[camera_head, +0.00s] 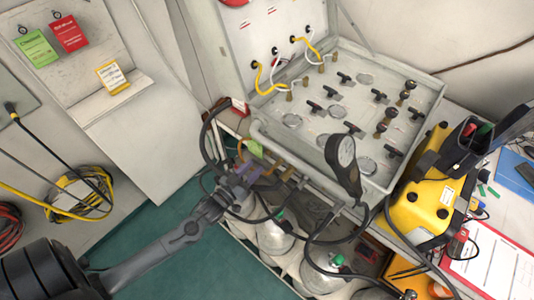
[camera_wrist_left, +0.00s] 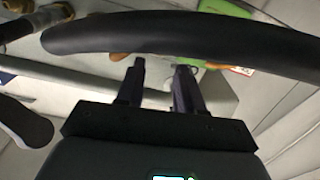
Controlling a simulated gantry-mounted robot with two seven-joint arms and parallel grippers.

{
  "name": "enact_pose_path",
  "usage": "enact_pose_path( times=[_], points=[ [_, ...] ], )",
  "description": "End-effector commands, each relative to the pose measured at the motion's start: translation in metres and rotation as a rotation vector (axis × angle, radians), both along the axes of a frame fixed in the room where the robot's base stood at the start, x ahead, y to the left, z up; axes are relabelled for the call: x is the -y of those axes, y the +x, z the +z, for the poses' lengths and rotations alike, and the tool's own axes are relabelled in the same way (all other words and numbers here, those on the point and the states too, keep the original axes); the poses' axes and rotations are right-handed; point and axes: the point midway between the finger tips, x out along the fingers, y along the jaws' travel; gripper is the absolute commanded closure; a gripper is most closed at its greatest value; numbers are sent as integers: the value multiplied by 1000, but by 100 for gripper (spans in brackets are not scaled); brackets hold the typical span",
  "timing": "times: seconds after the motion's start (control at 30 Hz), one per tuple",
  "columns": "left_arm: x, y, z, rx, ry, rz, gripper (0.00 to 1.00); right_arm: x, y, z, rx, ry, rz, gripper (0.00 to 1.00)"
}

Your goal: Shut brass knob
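The grey air panel (camera_head: 268,134) lies open, with several black-and-brass knobs (camera_head: 380,129) on its right part and brass fittings (camera_head: 321,68) along its back left. I cannot tell which one the task means. My left gripper (camera_head: 250,172) is below the panel's front left edge, beside brass-coloured parts (camera_head: 287,173). In the left wrist view its fingers (camera_wrist_left: 161,66) are apart with a gap between them. A brass fitting (camera_wrist_left: 19,28) shows at the upper left there, away from the fingers. A thick black hose (camera_wrist_left: 160,31) crosses just beyond the fingertips. My right gripper is not in view.
Gas cylinders (camera_head: 275,237) and loose black hoses are below. A yellow case (camera_head: 420,207) is right of the panel.

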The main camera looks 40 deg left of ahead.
Motion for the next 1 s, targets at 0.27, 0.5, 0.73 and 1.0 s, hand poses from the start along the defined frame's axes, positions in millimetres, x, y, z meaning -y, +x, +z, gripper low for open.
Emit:
enact_pose_path(
  times=[0.27, 0.5, 0.73, 1.0],
  points=[
    [0, 47, 0, 2, 0, 0, 63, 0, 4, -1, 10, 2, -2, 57],
    [-1, 71, 0, 1, 0, 0, 63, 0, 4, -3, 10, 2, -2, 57],
    [-1, 77, -1, -1, -1, 0, 63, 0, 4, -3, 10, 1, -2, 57],
    [-1, 77, 0, -1, -1, 0, 74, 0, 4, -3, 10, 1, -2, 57]
  ],
)
